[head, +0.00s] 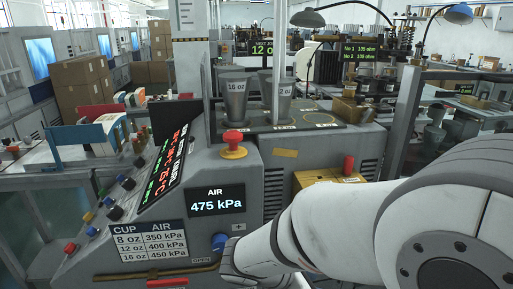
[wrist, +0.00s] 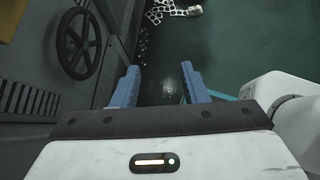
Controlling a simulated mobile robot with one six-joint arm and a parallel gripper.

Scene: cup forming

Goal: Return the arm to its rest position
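My arm (head: 345,225) reaches in from the right in the head view. Its far end is low in front of the machine's panel, beside a blue knob (head: 219,242); I cannot tell if they touch. My fingers cannot be made out in the head view. In the wrist view my gripper (wrist: 160,84) shows two blue fingers, wide apart, with nothing between them. Dark green floor (wrist: 240,50) lies beyond the fingertips.
The forming machine (head: 235,175) reads AIR 475 kPa. It carries a red button (head: 233,138) and cups marked 16 oz (head: 236,100) and 12 oz (head: 282,100). A black handwheel (wrist: 78,43) is left of my fingers. A white perforated sheet (wrist: 170,10) lies on the floor.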

